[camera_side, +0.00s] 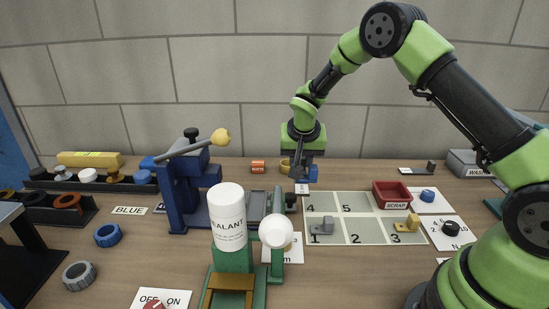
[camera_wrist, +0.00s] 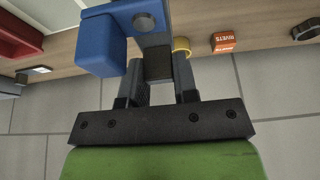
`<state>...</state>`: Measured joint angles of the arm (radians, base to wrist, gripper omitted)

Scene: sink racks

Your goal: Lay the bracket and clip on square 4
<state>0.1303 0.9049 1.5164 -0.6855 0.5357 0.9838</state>
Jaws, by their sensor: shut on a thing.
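My gripper (camera_side: 303,178) is above the back edge of the numbered mat, near square 4 (camera_side: 320,204), which looks bare. It is shut on a blue bracket (camera_side: 313,172). In the wrist view the blue bracket (camera_wrist: 100,52) has a tall block at left and a flat plate with a round spot; a dark block lies between my fingers (camera_wrist: 160,85). I cannot tell whether that dark block is the clip. A grey bracket-like piece (camera_side: 322,228) sits on square 1 and a yellow one (camera_side: 408,223) on square 3.
A red scrap tray (camera_side: 391,194) stands at the mat's back right. A blue clamp press (camera_side: 190,190) and a white sealant bottle (camera_side: 229,215) stand left of the mat. A rivets box (camera_side: 258,167) is behind; it also shows in the wrist view (camera_wrist: 223,42). Squares 2 and 5 look clear.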

